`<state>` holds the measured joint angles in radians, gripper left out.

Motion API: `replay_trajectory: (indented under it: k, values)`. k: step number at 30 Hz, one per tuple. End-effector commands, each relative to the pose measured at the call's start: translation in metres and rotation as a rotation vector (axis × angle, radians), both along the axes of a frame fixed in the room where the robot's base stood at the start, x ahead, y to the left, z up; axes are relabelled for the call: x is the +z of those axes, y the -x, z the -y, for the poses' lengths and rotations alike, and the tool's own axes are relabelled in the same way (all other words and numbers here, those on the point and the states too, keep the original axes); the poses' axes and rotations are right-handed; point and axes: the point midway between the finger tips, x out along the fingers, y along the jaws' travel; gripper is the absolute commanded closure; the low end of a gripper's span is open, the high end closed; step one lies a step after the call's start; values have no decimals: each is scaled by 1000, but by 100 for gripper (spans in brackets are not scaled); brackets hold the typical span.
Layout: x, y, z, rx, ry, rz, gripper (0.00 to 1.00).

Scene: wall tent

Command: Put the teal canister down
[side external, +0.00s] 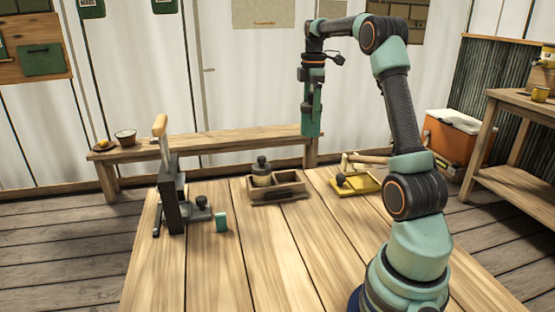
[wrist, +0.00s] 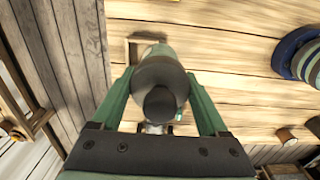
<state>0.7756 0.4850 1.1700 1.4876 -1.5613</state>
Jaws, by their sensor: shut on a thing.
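My gripper (side external: 311,132) hangs pointing down, high above the back of the wooden table, in the side view. In the wrist view its two green fingers (wrist: 158,76) close on either side of the canister (wrist: 153,56), which shows a muted grey-green body, a dark shoulder and a dark round knob. The canister is held clear of the table. In the side view the green fingers and the held canister cannot be clearly told apart.
A divided wooden tray (side external: 291,190) holds a knobbed jar (side external: 261,172). A yellow tray (side external: 365,186) lies to its right. At left stand a dark block with a wooden-handled tool (side external: 171,200) and a small teal block (side external: 221,223). The table's front middle (side external: 262,270) is clear.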

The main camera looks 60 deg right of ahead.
Motion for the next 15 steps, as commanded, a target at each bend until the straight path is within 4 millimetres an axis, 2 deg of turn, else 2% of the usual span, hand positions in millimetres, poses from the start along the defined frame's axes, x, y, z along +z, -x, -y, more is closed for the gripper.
replay_trajectory:
  k: [1, 6, 9, 15]
  values:
    - [-1, -13, 1, 4, 1, 1, 97]
    - [-1, -45, 2, 3, 1, 1, 97]
    - [-2, -58, 1, 3, 1, 1, 97]
    - [-4, -72, -1, 1, 1, 1, 97]
